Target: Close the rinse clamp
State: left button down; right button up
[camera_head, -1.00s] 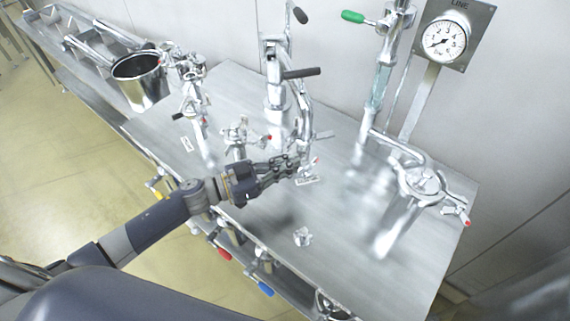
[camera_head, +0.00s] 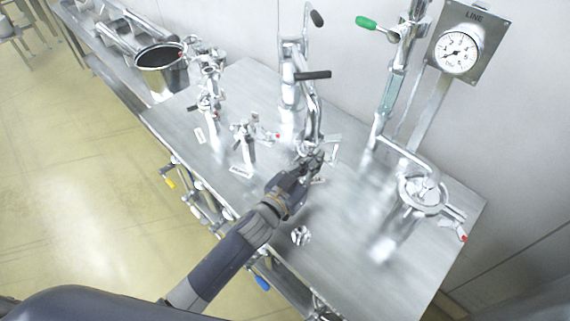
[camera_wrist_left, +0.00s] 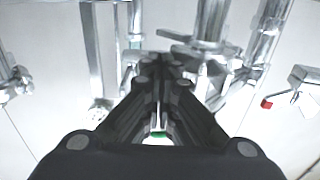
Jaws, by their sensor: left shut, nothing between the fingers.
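My left gripper (camera_head: 317,158) is shut and empty, with its fingertips at the lower end of the middle steel pipe (camera_head: 311,110). The fingers overlap the fitting there, so I cannot tell whether they touch it or whether its clamp is open. In the left wrist view the closed fingers (camera_wrist_left: 158,62) point at shiny pipework. A red-tipped clamp lever (camera_wrist_left: 266,103) shows at the right there. Another clamp fitting (camera_head: 245,130) with a red tip stands left of the gripper. I cannot read which clamp is the rinse one. My right gripper is not in view.
A round-topped vessel (camera_head: 421,190) with a red-tipped lever (camera_head: 463,238) stands at the right. A gauge (camera_head: 457,53) and a green-handled valve (camera_head: 366,22) are behind. A steel pot (camera_head: 160,70) stands at the back left. The steel table (camera_head: 330,255) is mostly clear in front.

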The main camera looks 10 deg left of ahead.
pick_arm(q)
jog(key=shift+w+d+n+t+y+b, duration=0.45)
jog(key=shift+w+d+y+b, duration=0.25)
jog(key=shift+w+d, duration=0.45)
jog(key=shift+b+x, duration=0.4)
jog(key=shift+x, duration=1.5)
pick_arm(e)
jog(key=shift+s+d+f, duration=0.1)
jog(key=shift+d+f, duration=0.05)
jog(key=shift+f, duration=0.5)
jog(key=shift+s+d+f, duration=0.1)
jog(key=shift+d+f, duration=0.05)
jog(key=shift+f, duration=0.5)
pick_arm(q)
jog(key=shift+d, duration=0.1)
